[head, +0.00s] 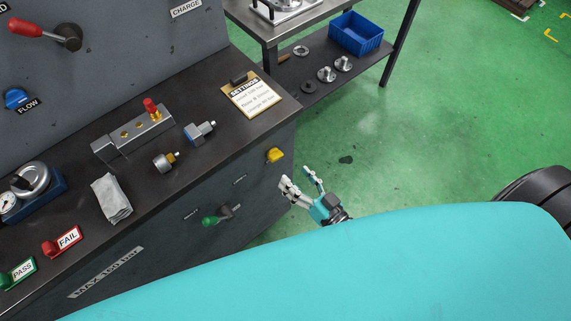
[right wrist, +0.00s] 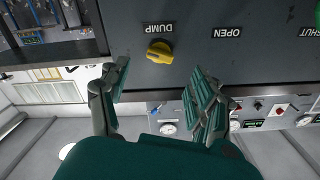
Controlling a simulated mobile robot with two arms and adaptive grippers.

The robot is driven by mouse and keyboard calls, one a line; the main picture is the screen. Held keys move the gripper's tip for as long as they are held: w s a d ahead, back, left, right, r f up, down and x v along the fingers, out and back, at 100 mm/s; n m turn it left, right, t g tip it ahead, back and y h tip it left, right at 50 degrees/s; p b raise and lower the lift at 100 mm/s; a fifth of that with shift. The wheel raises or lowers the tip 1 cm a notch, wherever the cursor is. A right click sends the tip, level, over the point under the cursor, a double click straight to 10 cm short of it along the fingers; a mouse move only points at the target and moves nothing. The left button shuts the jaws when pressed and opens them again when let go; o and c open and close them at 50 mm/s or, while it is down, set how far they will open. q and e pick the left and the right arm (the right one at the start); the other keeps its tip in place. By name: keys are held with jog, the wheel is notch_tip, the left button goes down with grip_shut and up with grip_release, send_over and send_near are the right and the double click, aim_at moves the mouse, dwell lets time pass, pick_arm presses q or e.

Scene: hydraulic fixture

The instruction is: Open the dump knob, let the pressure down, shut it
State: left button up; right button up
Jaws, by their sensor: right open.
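The yellow dump knob (head: 275,155) sits on the front face of the dark bench, near its right end. In the right wrist view the knob (right wrist: 159,52) shows beside an upside-down DUMP label (right wrist: 158,29). My right gripper (head: 297,177) is open and empty, a little below and right of the knob in the head view. In the right wrist view its fingers (right wrist: 161,72) stand apart on either side of the knob's line, and they do not appear to touch it. My left gripper is not in view.
A green-handled lever (head: 212,220) is on the bench front, left of the knob. OPEN (right wrist: 226,33) and SHUT labels show upside down. The bench top (head: 150,195) holds fittings, a cloth (head: 111,199) and a clipboard (head: 250,96).

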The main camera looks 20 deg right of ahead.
jog(key=v, duration=0.4)
jog(key=shift+f, duration=0.1)
dwell(0.4)
jog(key=s+d+f+g+h, duration=0.1)
jog(key=s+d+f+g, duration=0.1)
jog(key=f, duration=0.5)
jog(key=s+d+f+n+g+h, duration=0.1)
jog(key=s+f+g+h, duration=0.15)
jog(key=f, duration=0.45)
jog(key=s+d+f+g, duration=0.2)
jog(key=f+g, duration=0.1)
jog(key=f, duration=0.4)
jog(key=s+f+g+h, duration=0.1)
jog(key=s+f+g, duration=0.3)
jog(key=s+f, duration=0.3)
jog(key=s+d+f+n+g+h, duration=0.1)
jog(key=s+f+g, duration=0.3)
jog(key=s, duration=0.9)
notch_tip(320, 180, down, 3)
jog(key=shift+d+f+h, duration=0.1)
jog(key=shift+d+h, duration=0.05)
jog(key=shift+h, duration=0.2)
jog(key=shift+g, duration=0.25)
dwell(2.2)
